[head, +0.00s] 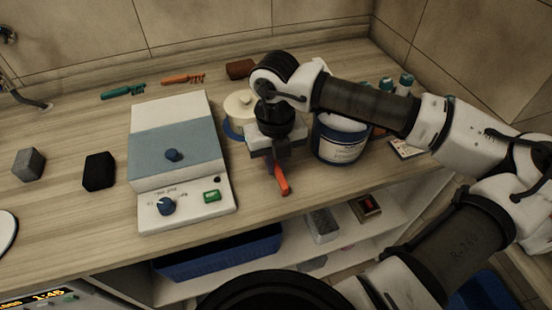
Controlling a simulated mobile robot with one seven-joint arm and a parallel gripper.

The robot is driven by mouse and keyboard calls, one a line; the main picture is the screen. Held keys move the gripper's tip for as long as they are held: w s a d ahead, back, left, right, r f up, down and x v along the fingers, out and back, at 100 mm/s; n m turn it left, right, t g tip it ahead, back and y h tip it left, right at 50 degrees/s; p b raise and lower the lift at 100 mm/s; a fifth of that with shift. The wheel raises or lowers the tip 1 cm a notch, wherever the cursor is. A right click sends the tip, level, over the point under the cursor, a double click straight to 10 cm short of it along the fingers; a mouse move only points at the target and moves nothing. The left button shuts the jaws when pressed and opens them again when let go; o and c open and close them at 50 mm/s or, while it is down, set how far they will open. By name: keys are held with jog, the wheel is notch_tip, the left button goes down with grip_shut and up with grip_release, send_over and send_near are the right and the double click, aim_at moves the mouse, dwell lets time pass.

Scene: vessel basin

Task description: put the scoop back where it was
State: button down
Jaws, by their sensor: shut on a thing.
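My gripper (275,161) is above the front part of the wooden counter, between the grey-and-white device and the blue-and-white tub. It is shut on the orange scoop (282,181), whose orange part sticks out below the jaws toward the counter's front edge. The rest of the scoop is hidden by the gripper, and I cannot tell whether it touches the counter. The blue-and-white tub (340,149) stands just right of the gripper, with its top partly covered by my arm.
The device (172,150) with knobs stands left of the gripper. A cream round container (239,104) is behind it. Teal (122,91) and orange (183,78) tools lie at the back. Grey (29,164) and black (99,171) blocks sit left. Small bottles (404,84) stand right.

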aim_at(276, 164)
jog(key=shift+f, duration=0.15)
jog(key=c, duration=1.4)
grip_release()
jog(key=shift+c, duration=0.2)
notch_tip(276, 164, up, 12)
jog(key=b, duration=0.3)
jog(key=shift+r, duration=0.2)
jog(key=shift+w, duration=0.1)
